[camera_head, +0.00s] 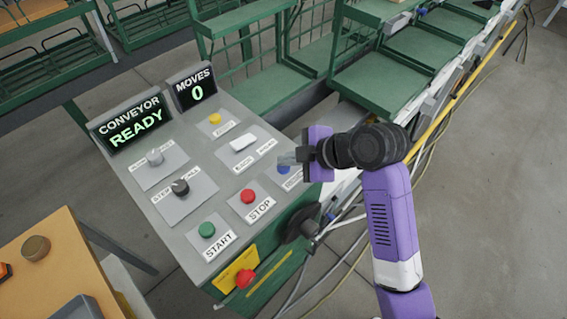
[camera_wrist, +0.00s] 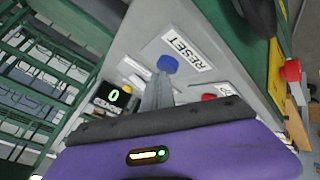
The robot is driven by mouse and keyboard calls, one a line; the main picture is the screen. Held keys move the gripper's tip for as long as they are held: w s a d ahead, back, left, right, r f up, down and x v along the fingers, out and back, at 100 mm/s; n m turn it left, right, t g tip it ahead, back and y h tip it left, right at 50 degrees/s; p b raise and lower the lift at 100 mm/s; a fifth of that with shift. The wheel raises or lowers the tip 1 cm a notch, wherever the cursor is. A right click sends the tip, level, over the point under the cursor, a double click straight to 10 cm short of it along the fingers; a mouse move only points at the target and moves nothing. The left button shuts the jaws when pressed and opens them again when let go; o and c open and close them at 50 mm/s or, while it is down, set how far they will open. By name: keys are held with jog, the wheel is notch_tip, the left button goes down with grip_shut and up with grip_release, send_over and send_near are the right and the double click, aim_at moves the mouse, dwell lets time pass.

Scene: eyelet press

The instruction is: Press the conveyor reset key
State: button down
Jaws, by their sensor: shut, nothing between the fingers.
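The reset key is a round blue button (camera_head: 283,169) on the right side of the sloped grey control panel (camera_head: 188,233). In the wrist view the blue button (camera_wrist: 168,63) sits beside a white RESET label (camera_wrist: 188,54). My gripper (camera_head: 284,158) is shut and empty, reaching in from the right with its fingertips close to the blue button. In the wrist view my gripper's fingertips (camera_wrist: 160,82) point at the button's near edge. I cannot tell whether they touch it. In the head view the fingers and wrist partly cover the button's surroundings.
Close by are the red STOP button (camera_head: 248,196), green START button (camera_head: 207,230), white rocker (camera_head: 242,143) and black selector knob (camera_head: 180,187). A red emergency button (camera_head: 245,278) is on the front. Displays read CONVEYOR READY (camera_head: 131,123) and MOVES 0 (camera_head: 195,87). Green racks stand behind.

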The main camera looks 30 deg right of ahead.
aim_at(287, 168)
dwell(0.4)
jog(key=shift+r+p, duration=0.85)
jog(key=shift+r, duration=0.05)
notch_tip(287, 168, up, 5)
jog(key=p, duration=0.4)
dwell(0.8)
